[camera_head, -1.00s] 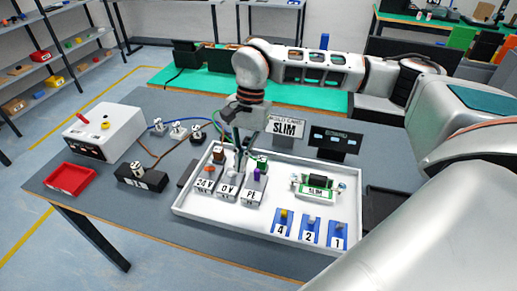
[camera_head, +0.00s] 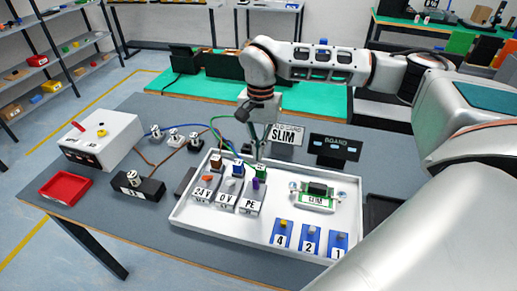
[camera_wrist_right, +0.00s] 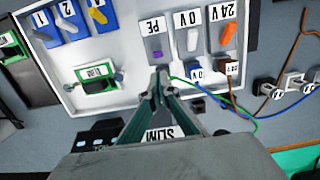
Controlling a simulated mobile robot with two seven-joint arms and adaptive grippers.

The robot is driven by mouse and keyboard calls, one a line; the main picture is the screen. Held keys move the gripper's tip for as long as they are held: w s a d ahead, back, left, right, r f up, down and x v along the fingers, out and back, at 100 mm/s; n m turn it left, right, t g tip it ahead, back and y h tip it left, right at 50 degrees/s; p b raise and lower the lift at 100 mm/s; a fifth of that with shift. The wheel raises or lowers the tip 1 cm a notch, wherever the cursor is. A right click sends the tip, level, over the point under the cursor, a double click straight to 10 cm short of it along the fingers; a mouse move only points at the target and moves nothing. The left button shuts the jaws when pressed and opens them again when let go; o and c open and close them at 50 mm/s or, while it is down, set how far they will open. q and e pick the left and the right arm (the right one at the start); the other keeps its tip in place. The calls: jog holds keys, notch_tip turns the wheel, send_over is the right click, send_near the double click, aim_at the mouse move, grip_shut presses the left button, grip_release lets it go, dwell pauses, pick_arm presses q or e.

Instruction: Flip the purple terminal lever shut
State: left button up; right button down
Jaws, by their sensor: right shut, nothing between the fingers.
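The purple lever (camera_head: 255,184) sits on the grey PE terminal (camera_head: 250,204), the right-hand one of a row of three. In the right wrist view the purple lever (camera_wrist_right: 157,55) looks short and stubby, while the orange lever (camera_wrist_right: 229,33) and the pale lever (camera_wrist_right: 191,39) look longer and flatter. My right gripper (camera_head: 258,156) points down just behind the PE terminal and its green plug (camera_head: 261,171). Its fingertips (camera_wrist_right: 161,74) are shut and empty, close to the purple lever; I cannot tell whether they touch anything. My left gripper is out of view.
The white tray (camera_head: 203,228) holds the terminals, a green board (camera_head: 317,196) and several blue numbered blocks (camera_head: 310,236). Wires run to the plugs behind the terminals. A red bin (camera_head: 66,187) is at the left.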

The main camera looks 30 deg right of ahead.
aim_at(257, 169)
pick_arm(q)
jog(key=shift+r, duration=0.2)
pick_arm(e)
jog(key=f, duration=0.6)
jog(key=shift+s+a+f, duration=0.2)
jog(key=shift+a+f, duration=0.05)
jog(key=shift+f, duration=0.15)
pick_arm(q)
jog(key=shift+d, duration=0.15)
pick_arm(e)
jog(key=shift+a, duration=0.15)
